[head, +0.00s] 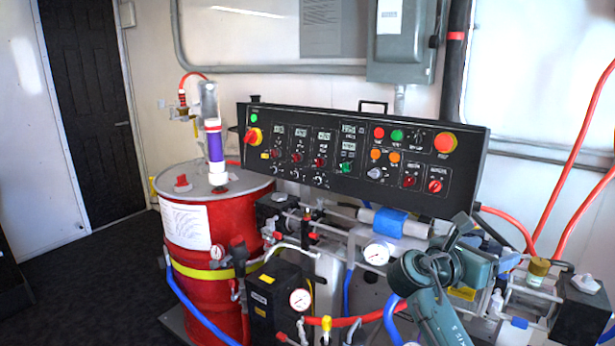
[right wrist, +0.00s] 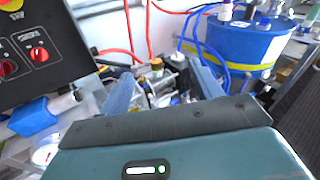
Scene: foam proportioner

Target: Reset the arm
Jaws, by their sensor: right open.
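My right arm (head: 430,305) comes up from the bottom edge in the head view, over the front of the machine. Its teal gripper (head: 500,257) points to the right, above the pipework and beside the right end of the control panel. In the right wrist view the two fingers of the gripper (right wrist: 165,88) are spread apart with nothing held between them. Fittings and hoses show beyond the gap. My left arm and gripper are in neither view.
A black control panel (head: 350,155) with knobs and buttons stands behind the arm. A red drum (head: 200,240) is at left, and a blue drum (right wrist: 245,45) shows in the wrist view. Gauges, hoses and pumps crowd the front. Dark floor (head: 100,270) is open at left.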

